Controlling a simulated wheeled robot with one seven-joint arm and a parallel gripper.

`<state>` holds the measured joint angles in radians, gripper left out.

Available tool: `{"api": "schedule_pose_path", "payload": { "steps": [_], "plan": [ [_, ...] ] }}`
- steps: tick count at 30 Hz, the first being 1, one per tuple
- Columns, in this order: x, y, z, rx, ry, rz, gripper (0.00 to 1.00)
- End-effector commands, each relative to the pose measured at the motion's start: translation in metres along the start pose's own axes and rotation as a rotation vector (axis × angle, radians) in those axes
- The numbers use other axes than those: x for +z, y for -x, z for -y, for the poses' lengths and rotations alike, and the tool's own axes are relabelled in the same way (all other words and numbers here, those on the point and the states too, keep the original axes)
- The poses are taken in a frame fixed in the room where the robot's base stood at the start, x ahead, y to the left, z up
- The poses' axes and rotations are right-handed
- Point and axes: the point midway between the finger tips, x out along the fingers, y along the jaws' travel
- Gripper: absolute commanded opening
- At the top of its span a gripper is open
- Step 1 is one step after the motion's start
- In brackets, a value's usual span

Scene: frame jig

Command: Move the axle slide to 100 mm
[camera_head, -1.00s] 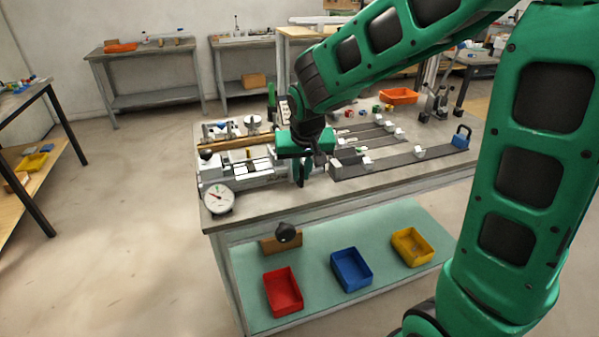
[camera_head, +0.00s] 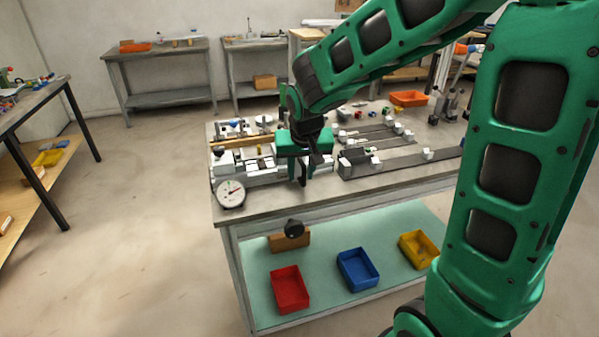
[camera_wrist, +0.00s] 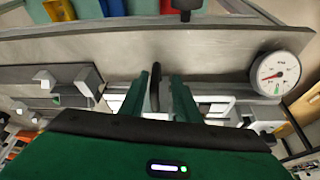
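A light-grey jig (camera_head: 262,172) with a slotted, railed top lies along the left front edge of the bench. A round white dial gauge (camera_head: 231,194) stands at its left end; the gauge also shows in the wrist view (camera_wrist: 275,74). I cannot tell which of its parts is the axle slide, and no scale marks are readable. My gripper (camera_head: 302,180) points down at the jig's right end. In the wrist view its two green fingers (camera_wrist: 163,92) are apart, with a thin dark upright part (camera_wrist: 155,86) between them. A gap shows beside the right finger.
Dark rails with white blocks (camera_head: 427,155) lie right of my gripper. A black knob (camera_head: 293,228) projects below the bench's front edge. Red (camera_head: 290,289), blue (camera_head: 356,269) and yellow (camera_head: 418,248) bins stand on the lower shelf. An orange tray (camera_head: 408,98) sits at the back.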

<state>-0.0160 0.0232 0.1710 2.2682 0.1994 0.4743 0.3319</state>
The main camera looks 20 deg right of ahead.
Motion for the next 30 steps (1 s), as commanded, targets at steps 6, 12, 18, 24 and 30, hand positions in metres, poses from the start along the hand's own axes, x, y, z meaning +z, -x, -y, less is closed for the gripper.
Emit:
{"api": "schedule_pose_path", "payload": {
  "steps": [6, 12, 18, 24, 30],
  "plan": [
    [0.0, 0.0, -0.003, 0.004, -0.004, 0.0, 0.29],
    [-0.001, 0.018, -0.003, 0.003, -0.005, -0.003, 0.29],
    [-0.002, 0.056, -0.002, 0.002, -0.005, -0.005, 0.29],
    [-0.002, 0.088, -0.001, 0.002, -0.003, -0.003, 0.29],
    [-0.001, 0.104, -0.001, 0.002, -0.002, 0.001, 0.29]
  ]
}}
